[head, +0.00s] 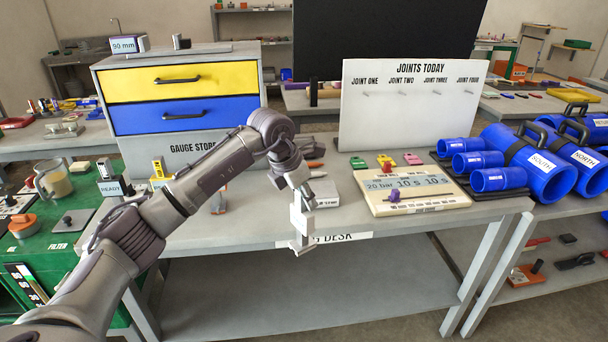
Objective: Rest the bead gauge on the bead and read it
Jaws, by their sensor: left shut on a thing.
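My left arm reaches in from the left over the front edge of the desk (420,221). My left gripper (301,246) points down just in front of that edge and is shut on a small pale thing. The thing is too small and too hidden by the fingers to tell whether it is the bead gauge. Blue pipes lie on dark racks at the right, among them one marked SOUTH (536,162) and one marked NORTH (583,158). I cannot make out a bead on them. My right gripper is not in view.
A gauge store cabinet (184,145) with shut yellow and blue drawers stands at the back left. A white JOINTS TODAY board (408,122) stands behind a timer panel (412,204). A green bench (75,238) holds tools at the left. The shelf below the desk is bare.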

